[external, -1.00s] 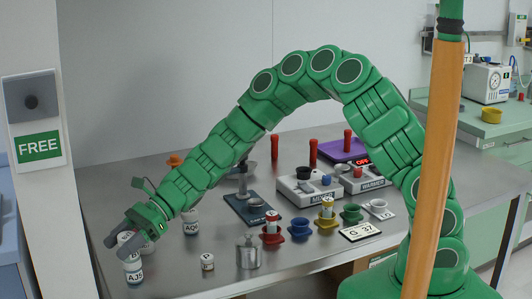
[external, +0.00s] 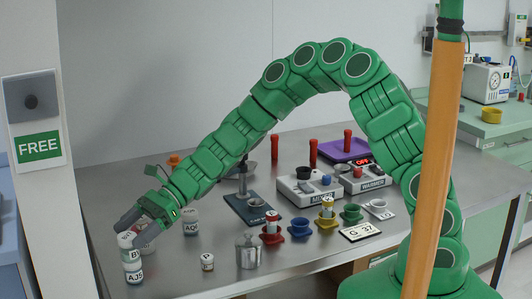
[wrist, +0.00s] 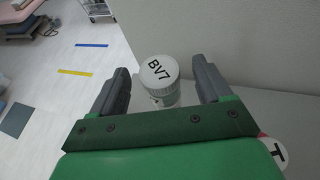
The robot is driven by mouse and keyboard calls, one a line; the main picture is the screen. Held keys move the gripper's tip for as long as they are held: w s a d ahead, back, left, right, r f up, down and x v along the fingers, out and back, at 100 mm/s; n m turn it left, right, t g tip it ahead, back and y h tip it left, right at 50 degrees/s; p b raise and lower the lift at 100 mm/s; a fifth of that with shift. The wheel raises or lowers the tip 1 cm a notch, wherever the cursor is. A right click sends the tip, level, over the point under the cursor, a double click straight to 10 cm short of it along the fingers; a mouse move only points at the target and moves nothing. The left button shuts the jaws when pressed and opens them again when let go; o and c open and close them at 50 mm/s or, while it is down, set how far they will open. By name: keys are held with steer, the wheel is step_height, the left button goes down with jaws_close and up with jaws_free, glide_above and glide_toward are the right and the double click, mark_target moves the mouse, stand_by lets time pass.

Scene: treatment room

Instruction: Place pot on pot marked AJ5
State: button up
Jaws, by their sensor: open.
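A white pot marked BV7 (external: 130,249) stands upright on top of the white pot marked AJ5 (external: 133,271), near the left front of the steel table. In the wrist view the BV7 lid (wrist: 159,70) faces me between my two fingers, with gaps on both sides. It hides whatever is under it there. My gripper (external: 127,236) is open and empty, just above and behind the stack; it also shows in the wrist view (wrist: 160,85).
A pot marked AQ (external: 191,222) stands right of the stack, and a small pot (external: 207,262) and a metal canister (external: 248,252) stand at the front. The table's left edge is close to the stack.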

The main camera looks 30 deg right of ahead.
steer(key=v, duration=0.7)
steer(key=shift+d+r, duration=0.2)
steer(key=shift+d, duration=0.15)
steer(key=shift+w, duration=0.1)
